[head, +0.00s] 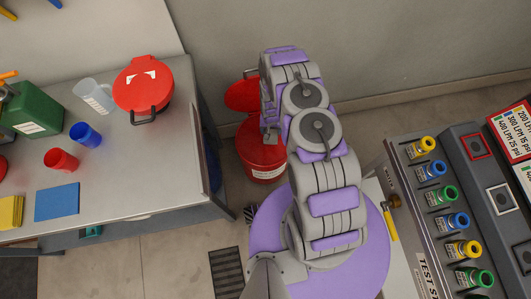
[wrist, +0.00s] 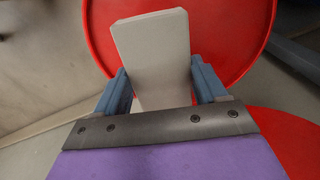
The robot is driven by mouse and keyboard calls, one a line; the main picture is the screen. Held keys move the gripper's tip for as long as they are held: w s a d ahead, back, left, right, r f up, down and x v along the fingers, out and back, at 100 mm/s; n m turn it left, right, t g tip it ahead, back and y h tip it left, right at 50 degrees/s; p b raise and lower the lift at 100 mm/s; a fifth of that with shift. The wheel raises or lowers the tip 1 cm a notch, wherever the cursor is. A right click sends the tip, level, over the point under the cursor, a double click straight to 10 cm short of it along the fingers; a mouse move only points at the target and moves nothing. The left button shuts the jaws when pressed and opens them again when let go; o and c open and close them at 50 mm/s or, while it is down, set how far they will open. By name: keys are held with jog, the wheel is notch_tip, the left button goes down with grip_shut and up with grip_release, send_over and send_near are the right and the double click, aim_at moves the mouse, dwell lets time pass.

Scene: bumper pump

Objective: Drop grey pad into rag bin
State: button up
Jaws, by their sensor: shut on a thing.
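The grey pad (wrist: 152,55) is in the wrist view, standing out from between the two blue-grey fingers. My gripper (wrist: 160,90) is shut on it. Behind the pad is a large red round surface (wrist: 235,40), which looks like the raised lid of the rag bin. More red shows at the lower right of the wrist view. In the head view the red bin (head: 262,163) stands on the floor to the right of the bench, its lid (head: 242,96) raised behind it. My arm hides part of the bin and lid, and the pad is hidden there.
The grey bench (head: 190,100) at left holds a red lidded can (head: 143,84), a clear jug (head: 92,94), blue and red cups, a green box (head: 33,111), and blue and yellow pads. A test stand (head: 440,200) with coloured fittings is at right. A wall is close behind the bin.

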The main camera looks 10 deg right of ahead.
jog(key=f+b, duration=0.1)
jog(key=f, duration=0.1)
jog(key=a+f+b, duration=0.1)
jog(key=f, duration=0.1)
jog(key=shift+f, duration=0.4)
jog(key=o, duration=0.7)
jog(key=shift+d, duration=0.3)
jog(key=o, duration=0.3)
jog(key=shift+a, duration=0.4)
jog(key=shift+o, duration=0.4)
jog(key=shift+a, duration=0.4)
jog(key=shift+d+r, duration=0.4)
notch_tip(320, 180, up, 16)
jog(key=a+p, duration=0.1)
jog(key=p, duration=0.3)
jog(key=shift+a+r+p, duration=0.2)
jog(key=shift+a+p, duration=0.15)
jog(key=shift+p, duration=0.05)
